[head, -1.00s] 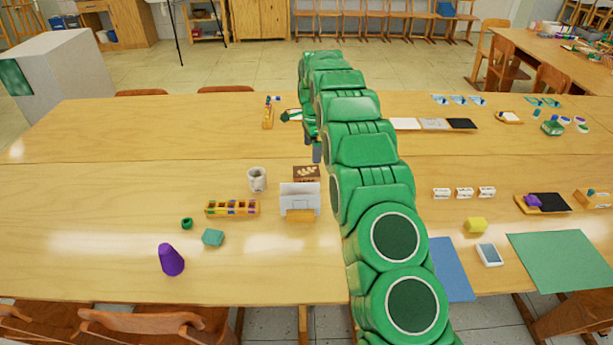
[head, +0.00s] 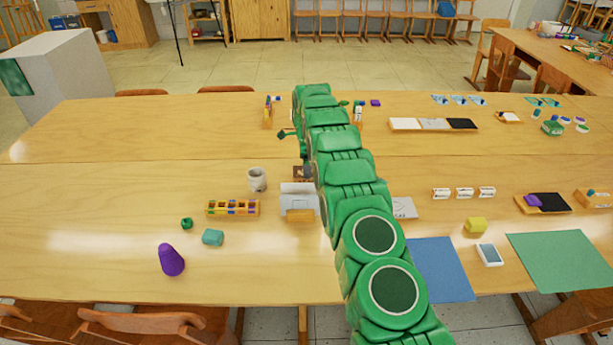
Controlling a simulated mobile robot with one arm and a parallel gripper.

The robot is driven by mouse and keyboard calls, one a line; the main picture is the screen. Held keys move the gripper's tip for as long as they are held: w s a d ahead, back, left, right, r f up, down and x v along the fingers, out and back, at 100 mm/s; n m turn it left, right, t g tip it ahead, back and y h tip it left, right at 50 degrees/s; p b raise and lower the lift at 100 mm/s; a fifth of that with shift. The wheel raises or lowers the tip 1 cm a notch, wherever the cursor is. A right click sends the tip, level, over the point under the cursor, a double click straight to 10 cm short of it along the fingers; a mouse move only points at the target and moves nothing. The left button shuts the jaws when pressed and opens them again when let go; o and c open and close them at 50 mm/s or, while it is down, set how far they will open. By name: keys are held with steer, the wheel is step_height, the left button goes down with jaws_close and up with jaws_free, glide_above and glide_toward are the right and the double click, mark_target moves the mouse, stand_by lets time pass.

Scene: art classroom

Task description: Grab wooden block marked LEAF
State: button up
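A brown wooden block (head: 298,174) stands in the middle of the near table, just behind a white card holder (head: 298,197). It is mostly covered now by my gripper and the holder, and its marking cannot be read. My gripper (head: 305,172) points down at the block from above, at its right part. Its fingertips are small and partly hidden by my green arm, so I cannot tell whether they are apart or touching the block.
A grey-white mug (head: 257,179) and a wooden tray with coloured pieces (head: 232,208) stand left of the block. The table's left side is clear.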

steer(key=shift+w+f, duration=0.2)
steer(key=shift+f, duration=2.3)
steer(key=shift+c, duration=0.5)
steer(key=c, duration=1)
steer(key=shift+r, duration=0.15)
